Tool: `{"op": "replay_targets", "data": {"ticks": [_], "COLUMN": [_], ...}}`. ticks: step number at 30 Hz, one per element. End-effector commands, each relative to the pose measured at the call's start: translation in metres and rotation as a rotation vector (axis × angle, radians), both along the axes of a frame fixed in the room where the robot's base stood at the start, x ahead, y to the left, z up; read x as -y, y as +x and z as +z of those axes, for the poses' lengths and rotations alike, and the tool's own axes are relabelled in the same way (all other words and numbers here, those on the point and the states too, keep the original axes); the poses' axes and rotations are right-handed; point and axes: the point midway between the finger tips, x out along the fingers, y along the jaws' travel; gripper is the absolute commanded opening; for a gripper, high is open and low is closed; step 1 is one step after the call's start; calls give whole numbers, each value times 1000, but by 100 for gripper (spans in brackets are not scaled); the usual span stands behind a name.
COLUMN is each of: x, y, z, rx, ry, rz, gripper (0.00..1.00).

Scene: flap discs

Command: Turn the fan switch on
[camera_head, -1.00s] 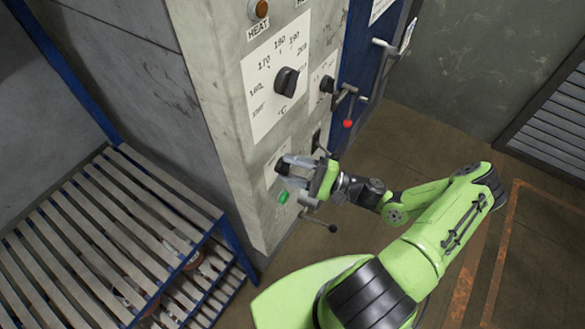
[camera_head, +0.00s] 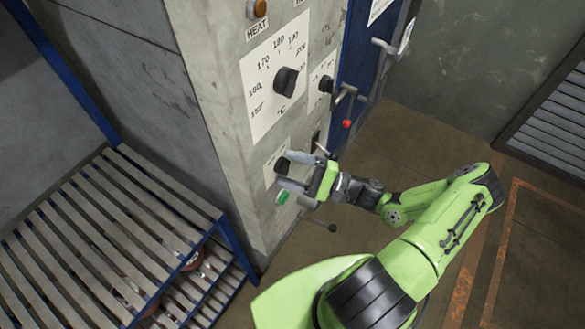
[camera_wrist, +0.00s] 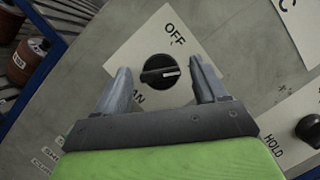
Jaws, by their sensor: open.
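The fan switch (camera_wrist: 160,71) is a round black knob with a white pointer line on a pale plate. In the wrist view "OFF" shows above it and the end of a word, "AN", below left, partly hidden by a finger. The pointer line lies toward the right of the knob in that view. The knob also shows in the head view (camera_head: 282,166), low on the grey panel. My gripper (camera_wrist: 163,84) is open, with one finger on each side of the knob. I cannot tell whether the fingers touch it. In the head view my gripper (camera_head: 288,170) is at the panel.
A larger temperature dial (camera_head: 286,81) sits above on the panel, with a lever with a red ball (camera_head: 347,123) to its right. A green button (camera_head: 283,197) is below the switch. A slatted rack (camera_head: 110,235) stands at the left.

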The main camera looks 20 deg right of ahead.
Motion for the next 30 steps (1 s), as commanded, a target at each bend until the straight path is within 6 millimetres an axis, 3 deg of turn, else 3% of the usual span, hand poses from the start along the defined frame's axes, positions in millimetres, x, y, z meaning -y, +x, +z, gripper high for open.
{"op": "replay_targets", "data": {"ticks": [8, 21, 25, 30], "x": [8, 103, 121, 128], "y": [-4, -69, -82, -88], "z": [-3, -28, -31, -32], "rx": [0, 1, 1, 0], "ry": [-2, -4, -1, -1], "rz": [-4, -7, -3, 0], "gripper": [72, 72, 72, 72]}}
